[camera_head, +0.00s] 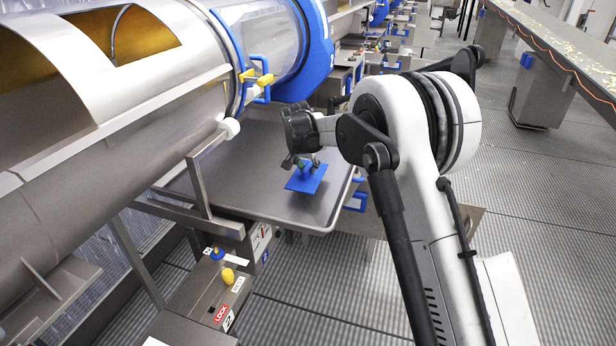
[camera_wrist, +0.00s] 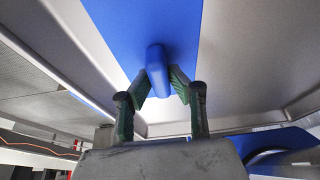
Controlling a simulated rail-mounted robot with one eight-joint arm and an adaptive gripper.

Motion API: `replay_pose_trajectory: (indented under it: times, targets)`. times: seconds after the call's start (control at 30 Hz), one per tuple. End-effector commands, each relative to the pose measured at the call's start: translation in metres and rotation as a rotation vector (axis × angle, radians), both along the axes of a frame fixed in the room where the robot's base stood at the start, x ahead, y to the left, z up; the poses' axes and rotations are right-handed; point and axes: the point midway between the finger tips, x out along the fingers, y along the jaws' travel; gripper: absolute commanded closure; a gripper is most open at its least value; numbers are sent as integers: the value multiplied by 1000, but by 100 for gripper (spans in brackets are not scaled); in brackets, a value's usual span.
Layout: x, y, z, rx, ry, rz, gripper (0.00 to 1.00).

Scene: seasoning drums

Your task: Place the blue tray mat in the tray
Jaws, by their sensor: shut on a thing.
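The blue tray mat (camera_head: 306,177) is a small flat blue sheet over the right part of the grey metal tray (camera_head: 258,200). My gripper (camera_head: 305,163) is above the mat in the head view. In the wrist view, the fingers of my gripper (camera_wrist: 160,88) are shut on a rounded blue handle that stands up from the mat (camera_wrist: 140,30). The tray surface (camera_wrist: 240,75) spreads on both sides of the mat, with its raised rim nearer the gripper. I cannot tell whether the mat touches the tray floor or hangs just above it.
A large metal drum (camera_head: 110,100) with a clear section and blue collar (camera_head: 312,50) overhangs the tray's left and far side. A metal bracket (camera_head: 198,185) stands at the tray's left edge. A control box (camera_head: 215,290) with a yellow knob is below.

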Motion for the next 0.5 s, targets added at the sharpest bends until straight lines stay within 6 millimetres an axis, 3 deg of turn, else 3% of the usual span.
replay_pose_trajectory:
  times: [0.5]
  targets:
    - [1,-1,-42,0,0,0,100]
